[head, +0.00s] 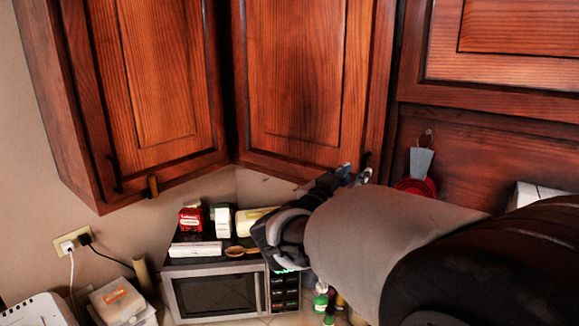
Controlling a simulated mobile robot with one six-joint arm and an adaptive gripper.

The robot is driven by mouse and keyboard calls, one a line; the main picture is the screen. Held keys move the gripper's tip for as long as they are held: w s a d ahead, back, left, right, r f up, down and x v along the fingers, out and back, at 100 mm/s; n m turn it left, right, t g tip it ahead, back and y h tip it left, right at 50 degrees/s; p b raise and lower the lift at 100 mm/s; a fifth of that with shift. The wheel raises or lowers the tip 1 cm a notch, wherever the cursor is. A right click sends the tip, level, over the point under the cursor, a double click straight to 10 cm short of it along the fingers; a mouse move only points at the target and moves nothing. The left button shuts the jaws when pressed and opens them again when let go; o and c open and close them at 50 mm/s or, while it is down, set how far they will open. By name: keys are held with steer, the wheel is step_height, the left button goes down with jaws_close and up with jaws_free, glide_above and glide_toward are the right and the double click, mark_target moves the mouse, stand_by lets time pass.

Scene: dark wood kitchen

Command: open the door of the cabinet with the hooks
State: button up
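The middle upper cabinet door (295,80) is dark reddish wood and looks closed. A small dark handle (366,159) sits at its lower right corner. My gripper (354,174) is at that corner, just below the handle. Its two fingertips show a small gap, with nothing seen between them. I cannot tell whether a finger touches the handle or door. My arm hides the space below and to the right. A utensil (421,160) hangs from a small hook or peg (427,134) on the wood panel to the right. I cannot tell which cabinet carries the hooks.
A left cabinet door (160,75) and an upper right cabinet (520,30) look closed. Below stands a microwave (215,294) with boxes and a wooden spoon (240,251) on top. Bottles (321,297) stand beside it. A red item (417,187) is partly hidden behind my arm.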

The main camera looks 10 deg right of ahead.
steer(key=x, duration=0.5)
steer(key=shift+w+d, duration=0.25)
steer(key=shift+c, duration=0.4)
jaws_close()
